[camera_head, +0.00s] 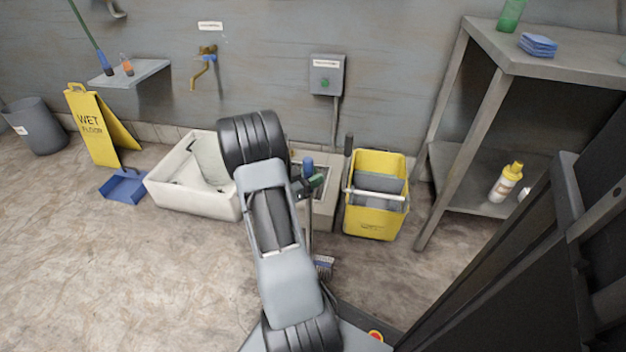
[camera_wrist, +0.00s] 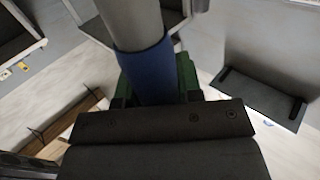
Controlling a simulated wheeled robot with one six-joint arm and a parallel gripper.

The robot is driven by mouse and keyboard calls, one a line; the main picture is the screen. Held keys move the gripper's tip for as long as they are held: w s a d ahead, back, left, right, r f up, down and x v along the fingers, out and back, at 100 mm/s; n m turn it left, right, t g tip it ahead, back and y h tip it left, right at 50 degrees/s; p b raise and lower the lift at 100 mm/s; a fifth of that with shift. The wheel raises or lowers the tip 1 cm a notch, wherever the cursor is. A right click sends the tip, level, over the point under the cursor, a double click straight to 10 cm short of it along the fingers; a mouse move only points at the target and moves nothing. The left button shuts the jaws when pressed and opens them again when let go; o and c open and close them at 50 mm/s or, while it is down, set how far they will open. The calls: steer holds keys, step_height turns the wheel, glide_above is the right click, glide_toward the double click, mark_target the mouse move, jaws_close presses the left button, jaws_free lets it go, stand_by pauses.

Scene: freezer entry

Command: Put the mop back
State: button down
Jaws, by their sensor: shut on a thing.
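The mop has a grey pole (camera_head: 309,222) with a blue grip (camera_head: 308,165) at its top. It stands about upright in front of a low grey box-like unit. A blue and grey head (camera_head: 323,265) shows near the floor at its lower end, partly hidden by my arm. My gripper (camera_head: 312,182) is shut around the mop at the blue grip, with green fingers. In the wrist view the blue grip (camera_wrist: 150,72) lies between the green fingers (camera_wrist: 158,80). A yellow mop bucket (camera_head: 375,222) with a grey wringer stands just right of the mop.
A white basin (camera_head: 190,198) stands left, behind my arm. A blue dustpan (camera_head: 124,184), a yellow wet-floor sign (camera_head: 92,125) and a grey bin (camera_head: 35,128) are further left. A metal shelf (camera_head: 490,60) stands right. The floor at front left is clear.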

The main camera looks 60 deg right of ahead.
steer(key=c, duration=0.8)
jaws_free()
steer(key=shift+f, duration=0.1)
